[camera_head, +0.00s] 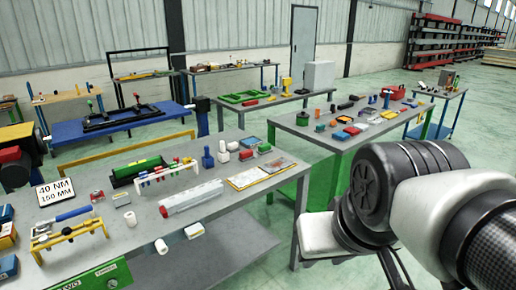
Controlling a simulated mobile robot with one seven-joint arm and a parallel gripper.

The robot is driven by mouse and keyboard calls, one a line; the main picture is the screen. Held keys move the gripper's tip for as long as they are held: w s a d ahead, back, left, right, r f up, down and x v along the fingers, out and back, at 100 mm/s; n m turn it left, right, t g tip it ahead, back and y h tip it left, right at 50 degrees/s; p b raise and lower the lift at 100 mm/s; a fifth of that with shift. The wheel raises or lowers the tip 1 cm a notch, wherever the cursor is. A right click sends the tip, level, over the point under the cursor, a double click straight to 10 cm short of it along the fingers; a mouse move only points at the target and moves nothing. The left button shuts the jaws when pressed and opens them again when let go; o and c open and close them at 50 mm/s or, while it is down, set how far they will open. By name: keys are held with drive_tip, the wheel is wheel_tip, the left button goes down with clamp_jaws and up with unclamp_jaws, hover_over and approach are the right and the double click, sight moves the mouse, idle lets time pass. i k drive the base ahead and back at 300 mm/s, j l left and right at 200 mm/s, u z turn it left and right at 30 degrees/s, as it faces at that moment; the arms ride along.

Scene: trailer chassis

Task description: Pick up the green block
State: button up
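Several green things show, and I cannot tell surely which one is the green block. A small green piece (264,148) stands on the near grey table (140,240), towards its far right corner, close to a red piece (246,155). A long green bar (138,168) lies in a black holder on the same table. Another small green piece (319,127) sits on the grey table to the right. My arm fills the lower right of the view, in front of the right table's near end. My gripper is not in view.
Blue pieces (207,157), white cylinders and a long grey-white box (191,197) crowd the near table. A yellow rack (68,238) stands at its left. A green frame (240,97) lies on a farther table.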

sight(263, 149)
drive_tip(key=i+l+u, duration=0.25)
drive_tip(key=i+l, duration=0.35)
drive_tip(key=i, duration=0.25)
drive_tip(key=i+l+u, duration=0.25)
drive_tip(key=i+l, duration=0.5)
drive_tip(key=i+l+u, duration=0.25)
drive_tip(key=i+l, duration=0.55)
drive_tip(key=l, duration=0.15)
